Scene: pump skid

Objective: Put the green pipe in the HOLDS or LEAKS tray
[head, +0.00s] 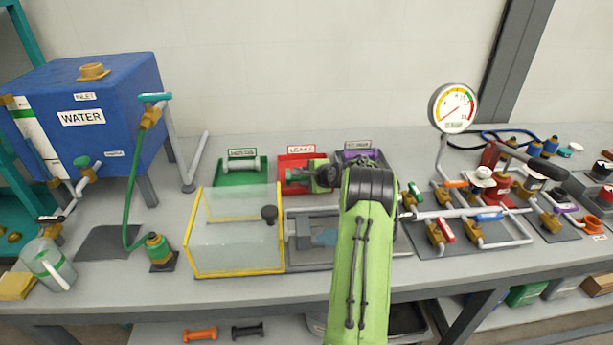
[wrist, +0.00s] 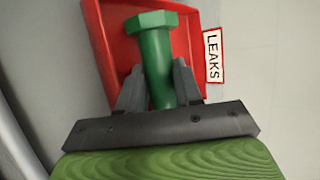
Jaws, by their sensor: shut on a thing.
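The green pipe (wrist: 157,68), with a hexagonal end, is held between the two fingers of my gripper (wrist: 158,88) in the wrist view. It is over the red LEAKS tray (wrist: 120,48), whose floor and walls show around it. I cannot tell whether the pipe touches the tray floor. In the head view my gripper (head: 296,175) is at the red LEAKS tray (head: 292,160), and my wrist hides much of that tray and the pipe. The green HOLDS tray (head: 228,180) stands to its left with a pale grey pipe (head: 241,166) in it.
A clear tank with yellow edges (head: 235,235) stands in front of the trays. Valves, pipes and a gauge (head: 454,107) fill the right side. A blue water tank (head: 95,100) is at left.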

